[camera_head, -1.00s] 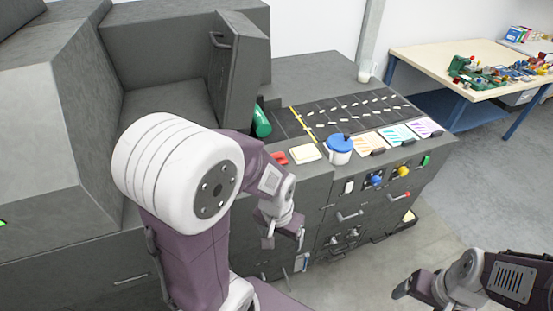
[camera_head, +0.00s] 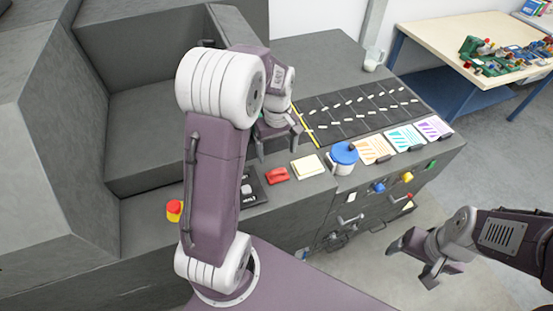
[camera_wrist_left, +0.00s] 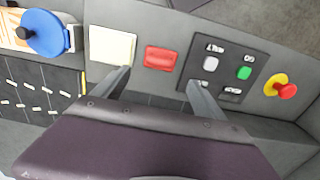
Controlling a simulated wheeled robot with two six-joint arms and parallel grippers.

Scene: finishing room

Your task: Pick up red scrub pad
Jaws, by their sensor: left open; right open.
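The red scrub pad (camera_head: 277,175) lies flat on the grey machine top, between a cream pad and a black button panel. It also shows in the left wrist view (camera_wrist_left: 161,58), ahead of and between the two fingers. My left gripper (camera_head: 277,147) is open and empty above the machine top, a little beyond the red pad in the head view. In the left wrist view its fingers (camera_wrist_left: 157,86) stand apart, with nothing between them. My right gripper (camera_head: 412,262) is open and empty over the floor at the lower right.
The cream pad (camera_head: 307,166) lies right of the red pad, then a blue-lidded pot (camera_head: 342,158). The button panel (camera_wrist_left: 226,67) and a red emergency knob (camera_wrist_left: 285,91) are on the other side. A dark gridded mat (camera_head: 335,118) with small white pieces lies behind.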

